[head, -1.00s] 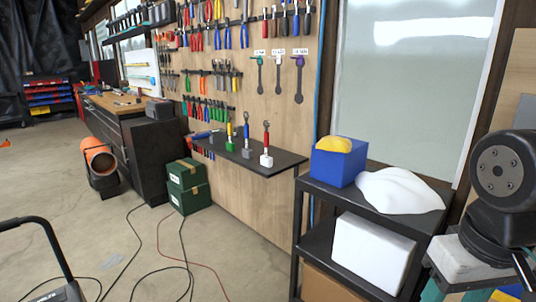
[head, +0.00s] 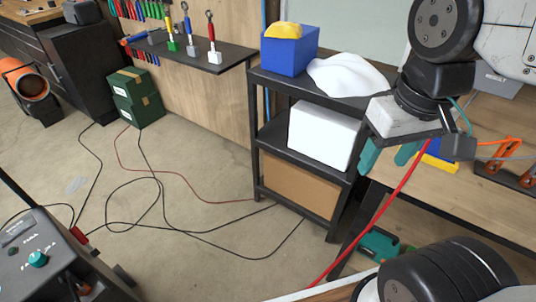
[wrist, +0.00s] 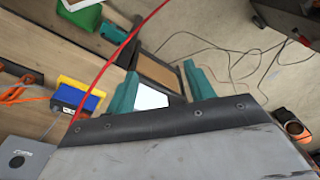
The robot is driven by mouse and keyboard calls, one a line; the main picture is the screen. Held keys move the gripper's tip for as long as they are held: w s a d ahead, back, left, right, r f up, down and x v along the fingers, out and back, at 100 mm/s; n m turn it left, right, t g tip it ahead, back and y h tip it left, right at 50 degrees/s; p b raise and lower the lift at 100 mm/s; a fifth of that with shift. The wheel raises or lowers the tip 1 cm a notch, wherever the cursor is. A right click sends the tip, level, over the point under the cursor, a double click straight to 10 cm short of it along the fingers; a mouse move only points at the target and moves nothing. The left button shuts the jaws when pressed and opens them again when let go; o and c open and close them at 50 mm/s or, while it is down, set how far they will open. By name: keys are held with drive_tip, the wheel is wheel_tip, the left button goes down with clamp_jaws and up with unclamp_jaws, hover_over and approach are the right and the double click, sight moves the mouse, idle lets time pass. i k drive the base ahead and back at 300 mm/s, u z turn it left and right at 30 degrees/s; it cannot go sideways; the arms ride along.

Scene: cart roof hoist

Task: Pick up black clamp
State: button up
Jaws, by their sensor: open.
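I cannot make out a black clamp for certain in either view. My gripper (head: 388,156) is at the right of the head view, with two teal fingers spread apart and nothing seen between them. In the wrist view the open fingers (wrist: 162,88) point away over the floor and a shelf. An orange clamp-like tool (head: 497,155) with a dark base lies on the wooden bench (head: 455,205), right of my gripper. Its orange part also shows at the left of the wrist view (wrist: 22,88).
A black shelf unit (head: 335,185) holds a blue bin (head: 287,55), a white cloth (head: 345,75) and a white box (head: 322,136). A blue and yellow block (head: 440,157) lies on the bench. A red cable (head: 385,205) hangs near my gripper. Black cables cross the open floor.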

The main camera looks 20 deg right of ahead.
sight(80, 284)
drive_tip(key=u, duration=1.7)
